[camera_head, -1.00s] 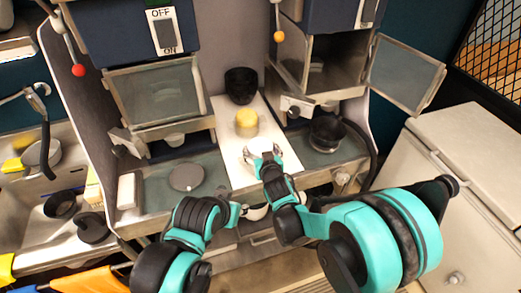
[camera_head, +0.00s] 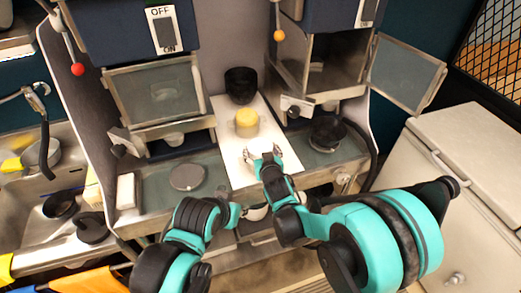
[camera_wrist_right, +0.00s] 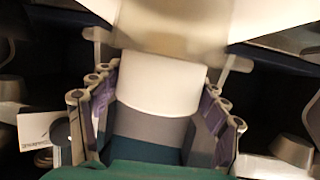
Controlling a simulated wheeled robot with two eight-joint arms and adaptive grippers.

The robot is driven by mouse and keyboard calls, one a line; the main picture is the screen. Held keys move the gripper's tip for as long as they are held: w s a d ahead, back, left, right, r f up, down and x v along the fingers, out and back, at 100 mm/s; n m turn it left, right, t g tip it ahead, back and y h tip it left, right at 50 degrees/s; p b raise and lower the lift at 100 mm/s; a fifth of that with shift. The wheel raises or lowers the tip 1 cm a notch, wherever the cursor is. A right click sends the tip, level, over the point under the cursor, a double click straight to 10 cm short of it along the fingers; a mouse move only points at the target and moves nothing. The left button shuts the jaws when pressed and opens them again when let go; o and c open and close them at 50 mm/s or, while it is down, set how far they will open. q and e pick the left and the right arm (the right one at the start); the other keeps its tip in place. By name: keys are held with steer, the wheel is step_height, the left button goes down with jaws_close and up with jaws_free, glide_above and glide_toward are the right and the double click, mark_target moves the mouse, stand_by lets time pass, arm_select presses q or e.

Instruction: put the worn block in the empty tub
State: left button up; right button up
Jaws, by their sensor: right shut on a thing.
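My right gripper (camera_head: 264,158) is low over the white board on the counter, just in front of a pale cylinder with a yellow top (camera_head: 246,122). In the right wrist view my right gripper (camera_wrist_right: 158,110) has its fingers on both sides of a white, round-edged thing (camera_wrist_right: 160,85); I cannot tell for sure which object this is. An upright black tub (camera_head: 240,85) stands at the board's far end; its inside is dark. No thing is clearly recognizable as the worn block. My left gripper (camera_head: 237,214) is at the lower middle, its fingers unclear.
Another black tub (camera_head: 327,133) stands on the right of the counter. A grey disc (camera_head: 187,177) and a white box (camera_head: 126,191) lie on the left. A sink area with black dishes is at the far left.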

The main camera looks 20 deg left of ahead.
steer(key=shift+f+b, duration=0.55)
steer(key=shift+b, duration=0.05)
stand_by(0.4)
steer(key=o, duration=1.5)
steer(key=shift+c, duration=0.2)
steer(key=v, duration=1.2)
